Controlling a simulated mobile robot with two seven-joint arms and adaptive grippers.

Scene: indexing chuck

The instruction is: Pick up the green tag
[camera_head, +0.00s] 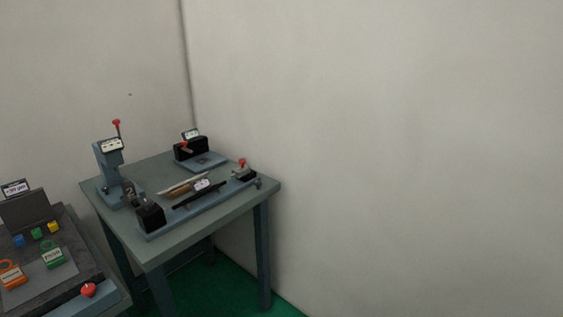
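A green tag (54,258) with a pale label and a ring at its top lies on a grey plate on the dark bench at the lower left. An orange tag (12,275) of similar shape lies to its left, nearer the picture's edge. Neither of my grippers shows in the head view, and nothing is seen touching the green tag.
Small blue, green and yellow blocks (37,233) sit behind the tags, before a dark upright box (26,211). A red knob (88,290) stands at the bench's front right. A grey-green table (150,254) with several fixtures stands to the right, near the walls.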

